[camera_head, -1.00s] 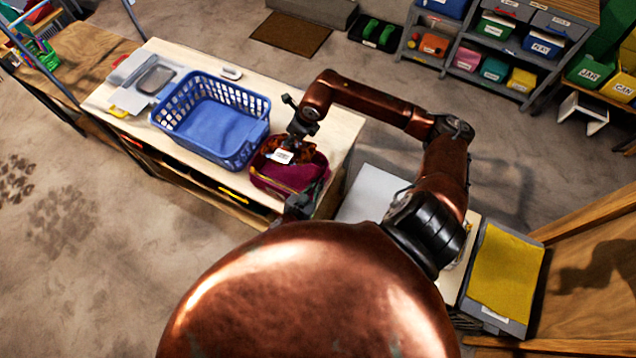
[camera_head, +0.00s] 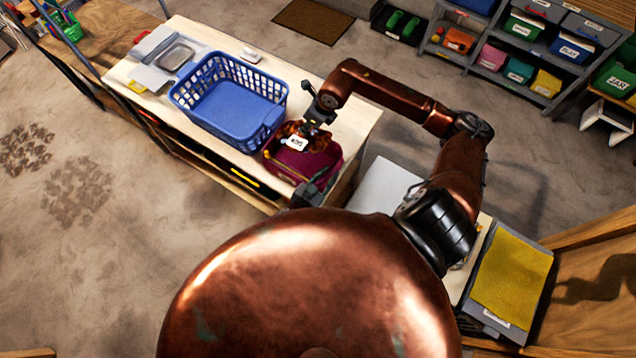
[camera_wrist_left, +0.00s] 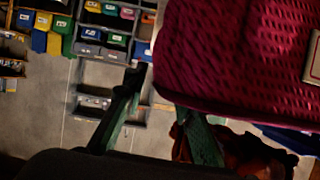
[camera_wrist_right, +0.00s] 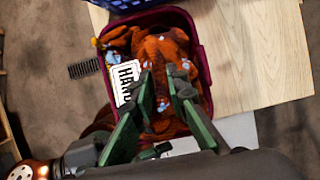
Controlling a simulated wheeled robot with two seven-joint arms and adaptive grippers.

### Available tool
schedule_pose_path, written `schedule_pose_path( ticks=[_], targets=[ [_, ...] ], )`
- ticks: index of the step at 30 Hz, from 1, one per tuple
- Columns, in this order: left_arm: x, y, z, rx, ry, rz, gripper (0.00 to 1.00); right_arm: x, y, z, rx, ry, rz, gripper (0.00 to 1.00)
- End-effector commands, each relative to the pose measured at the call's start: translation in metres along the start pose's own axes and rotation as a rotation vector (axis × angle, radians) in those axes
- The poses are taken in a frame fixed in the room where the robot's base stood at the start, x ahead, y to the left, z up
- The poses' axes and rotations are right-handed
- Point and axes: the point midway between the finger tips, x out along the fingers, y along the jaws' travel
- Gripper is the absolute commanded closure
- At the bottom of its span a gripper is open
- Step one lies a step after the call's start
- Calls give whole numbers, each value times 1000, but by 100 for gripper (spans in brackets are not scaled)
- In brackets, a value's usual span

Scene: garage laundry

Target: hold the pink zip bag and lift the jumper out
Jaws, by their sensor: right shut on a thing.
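The pink zip bag (camera_head: 318,162) stands open on the worktop's near right end, beside the blue basket. The orange, patterned jumper (camera_head: 285,131) is in its mouth, with a white lettered label (camera_head: 297,143) on it; the jumper also fills the bag in the right wrist view (camera_wrist_right: 165,48). My right gripper (camera_wrist_right: 162,88) is over the bag, shut on the jumper. My left gripper (camera_head: 308,190) is at the bag's near side. In the left wrist view its fingers (camera_wrist_left: 160,95) are apart beside the bag's pink wall (camera_wrist_left: 225,55), and the bag covers part of one finger.
The blue laundry basket (camera_head: 270,122) stands close to the left of the bag on the pale worktop (camera_head: 355,118). Grey trays (camera_head: 176,57) lie at the worktop's far left. A yellow-topped surface (camera_head: 510,265) is at right. Shelves with bins (camera_head: 490,50) stand behind.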

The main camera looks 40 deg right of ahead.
Motion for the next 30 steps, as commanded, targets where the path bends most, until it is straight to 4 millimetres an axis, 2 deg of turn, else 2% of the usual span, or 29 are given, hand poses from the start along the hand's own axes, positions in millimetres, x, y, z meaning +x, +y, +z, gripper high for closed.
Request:
schedule_pose_path(
  ticks=[9,15,21,30],
  targets=[
    [-58,0,2,-2,-2,1,75,-1,0,1,0,-2,0,100],
    [-86,0,1,-2,-2,1,75,-1,0,1,0,-2,0,100],
    [-98,1,1,-2,-3,1,75,-1,0,1,0,-2,0,100],
    [-100,-1,1,1,-4,-2,75,-2,0,1,0,-1,1,100]
  ],
)
